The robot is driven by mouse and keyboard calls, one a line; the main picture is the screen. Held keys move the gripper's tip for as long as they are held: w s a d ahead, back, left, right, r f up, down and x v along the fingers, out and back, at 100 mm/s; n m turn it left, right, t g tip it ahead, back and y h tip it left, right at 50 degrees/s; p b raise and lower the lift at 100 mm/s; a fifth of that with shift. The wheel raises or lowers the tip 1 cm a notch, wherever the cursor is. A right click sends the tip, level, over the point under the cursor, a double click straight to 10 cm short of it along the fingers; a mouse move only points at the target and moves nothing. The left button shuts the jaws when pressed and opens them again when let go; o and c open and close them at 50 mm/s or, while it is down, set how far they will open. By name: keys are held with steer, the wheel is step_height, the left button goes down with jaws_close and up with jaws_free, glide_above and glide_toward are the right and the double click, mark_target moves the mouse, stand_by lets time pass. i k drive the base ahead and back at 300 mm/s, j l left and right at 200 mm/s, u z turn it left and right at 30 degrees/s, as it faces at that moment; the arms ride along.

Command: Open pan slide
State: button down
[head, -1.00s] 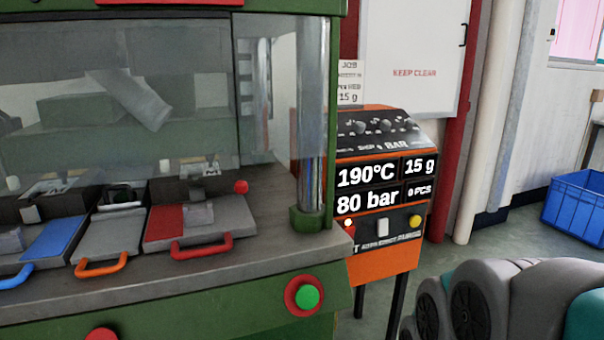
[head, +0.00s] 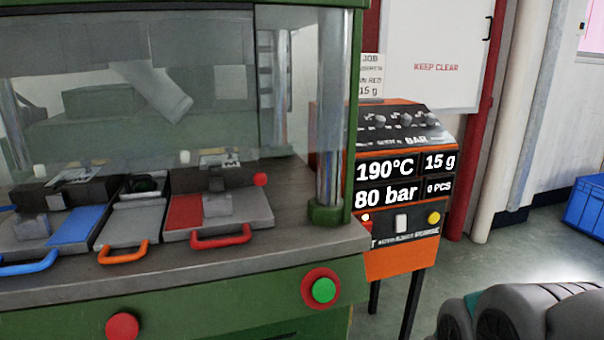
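Several slides with handles lie side by side on the grey bed of a green press (head: 190,295). A blue-and-grey slide (head: 75,226) with a blue handle (head: 28,265) is at the left. A narrow grey slide (head: 133,219) with an orange handle (head: 123,254) is in the middle. A red-and-grey slide (head: 240,208) with a red handle (head: 220,238) is at the right. I cannot tell which of them is the pan slide. My gripper is not in view.
A clear guard (head: 130,100) stands above the slides. A green button (head: 323,290) and a red button (head: 122,326) are on the press front. An orange control box (head: 400,262) reads 190°C, 80 bar, 15 g. A blue crate (head: 588,208) stands on the floor at the right.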

mark_target(137, 223)
steer(key=u, duration=1.65)
